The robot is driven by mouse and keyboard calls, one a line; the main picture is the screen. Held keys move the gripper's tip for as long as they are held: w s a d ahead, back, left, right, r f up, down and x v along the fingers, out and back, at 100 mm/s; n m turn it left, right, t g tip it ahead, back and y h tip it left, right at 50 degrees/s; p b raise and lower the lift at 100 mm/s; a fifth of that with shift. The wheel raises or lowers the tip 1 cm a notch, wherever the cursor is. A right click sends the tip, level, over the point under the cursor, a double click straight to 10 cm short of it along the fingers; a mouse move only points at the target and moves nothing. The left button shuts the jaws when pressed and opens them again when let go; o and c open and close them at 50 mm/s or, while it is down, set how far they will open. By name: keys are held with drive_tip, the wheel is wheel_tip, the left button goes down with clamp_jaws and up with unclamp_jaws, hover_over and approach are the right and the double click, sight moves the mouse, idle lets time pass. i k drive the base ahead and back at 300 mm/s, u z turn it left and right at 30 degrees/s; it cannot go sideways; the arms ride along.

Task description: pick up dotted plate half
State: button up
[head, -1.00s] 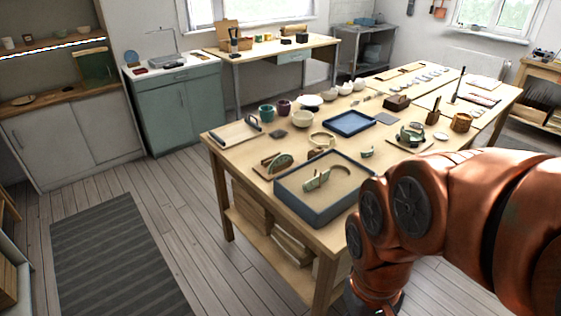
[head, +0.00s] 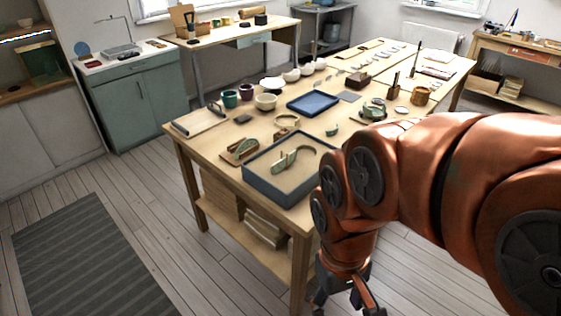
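A green half-round piece (head: 241,147) stands on a small wooden base near the front left of the worktable (head: 222,152). It looks like a plate half, but its dots are too small to make out. A pale green piece (head: 284,161) and a curved strip (head: 308,153) lie in the blue-grey sand tray (head: 277,191) to its right. My gripper (head: 346,303) hangs low at the bottom edge, in front of the table, to the right of and well apart from these pieces. Its fingers are spread and hold nothing visible; the tips are partly cut off.
Bowls and cups (head: 265,101), a blue tray (head: 313,103) and a cutting board (head: 200,120) crowd the table. A green-grey cabinet (head: 145,105) stands at the back left. A striped rug (head: 85,262) lies on the floor, with open floor between it and the table.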

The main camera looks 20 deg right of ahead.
sight(248, 143)
drive_tip(key=k, duration=0.55)
drive_tip(key=u, duration=0.85)
drive_tip(key=i, duration=1.7)
drive_tip(key=z, duration=0.65)
drive_tip(key=i, duration=0.45)
drive_tip(key=z, duration=0.3)
